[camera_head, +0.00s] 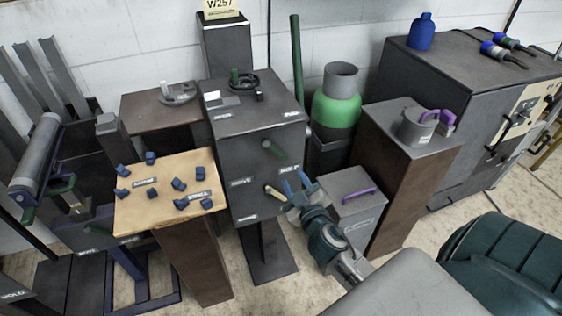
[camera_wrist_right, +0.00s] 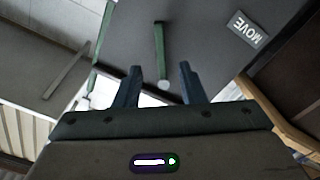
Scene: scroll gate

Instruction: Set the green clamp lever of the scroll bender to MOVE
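The scroll bender is a dark grey cabinet (camera_head: 240,150) on a post in the middle of the head view. Its green clamp lever (camera_head: 275,150) is on the front face, slanting down to the right. In the right wrist view the green lever (camera_wrist_right: 160,50) ends in a pale round tip. A MOVE label (camera_wrist_right: 247,29) is there, upside down; in the head view it looks to be the label (camera_head: 240,183) left of the lever. My right gripper (camera_head: 294,184) is open, below the lever; its fingers (camera_wrist_right: 161,68) straddle the tip in the wrist view; contact is unclear. My left gripper is not seen.
A cream handle (camera_head: 273,191) sticks out of the front close to my right gripper. A grey box with a purple handle (camera_head: 358,196) stands to the right. A wooden-topped stand (camera_head: 170,165) with blue pieces is at left. A green bottle (camera_head: 337,108) stands behind.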

